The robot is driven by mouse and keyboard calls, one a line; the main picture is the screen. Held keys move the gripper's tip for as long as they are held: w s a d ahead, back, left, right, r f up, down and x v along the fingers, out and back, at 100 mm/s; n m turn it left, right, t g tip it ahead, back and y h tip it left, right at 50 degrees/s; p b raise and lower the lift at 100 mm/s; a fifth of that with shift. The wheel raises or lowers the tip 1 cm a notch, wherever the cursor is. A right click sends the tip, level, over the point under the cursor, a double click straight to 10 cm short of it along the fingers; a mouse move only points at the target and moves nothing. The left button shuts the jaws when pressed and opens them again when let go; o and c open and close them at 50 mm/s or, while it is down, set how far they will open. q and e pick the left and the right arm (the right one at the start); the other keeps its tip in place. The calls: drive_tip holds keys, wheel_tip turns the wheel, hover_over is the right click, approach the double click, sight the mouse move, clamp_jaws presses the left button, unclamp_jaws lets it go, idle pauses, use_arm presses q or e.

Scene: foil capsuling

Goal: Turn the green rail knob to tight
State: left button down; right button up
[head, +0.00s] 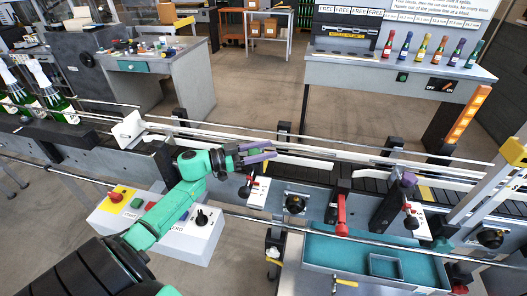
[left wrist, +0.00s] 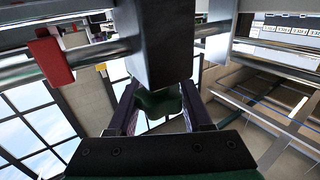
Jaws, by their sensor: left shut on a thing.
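My left gripper (head: 262,152) reaches over the near side of the conveyor in the head view, its purple fingers at the guide rail. In the left wrist view the two fingers (left wrist: 160,108) stand on either side of the green rail knob (left wrist: 158,102) and are shut on it. The knob sits against a dark block (left wrist: 160,40). In the head view the knob is hidden at the fingers, and I cannot read its setting. My right gripper is not in view.
White guide rails (head: 345,160) run along the conveyor. A scale plate (head: 258,193) with a red pointer is just below my gripper. A control box (head: 178,240) stands below my forearm. A teal tray (head: 330,262) lies at the front right. Green bottles (head: 58,103) stand at left.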

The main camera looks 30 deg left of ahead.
use_arm(q)
drive_tip(key=shift+s+d+m+g+h+b, duration=0.15)
drive_tip(key=shift+s+m+g+h+b, duration=0.1)
drive_tip(key=shift+m+g+h+b, duration=1)
drive_tip(key=shift+s+d+m+g+h+b, duration=0.25)
drive_tip(key=shift+m+g+h+b, duration=0.45)
drive_tip(key=shift+g+b, duration=0.95)
drive_tip(key=shift+s+d+m+g+h+b, duration=0.1)
drive_tip(key=shift+s+m+g+h+b, duration=0.15)
drive_tip(key=shift+m+g+h+b, duration=1.15)
drive_tip(key=shift+n+t+y+b, duration=0.3)
drive_tip(key=shift+y+b, duration=0.15)
drive_tip(key=shift+y, duration=0.2)
drive_tip(key=shift+c, duration=1.6)
unclamp_jaws()
drive_tip(key=b+v, duration=0.3)
drive_tip(key=v, duration=0.4)
drive_tip(key=shift+a, duration=0.2)
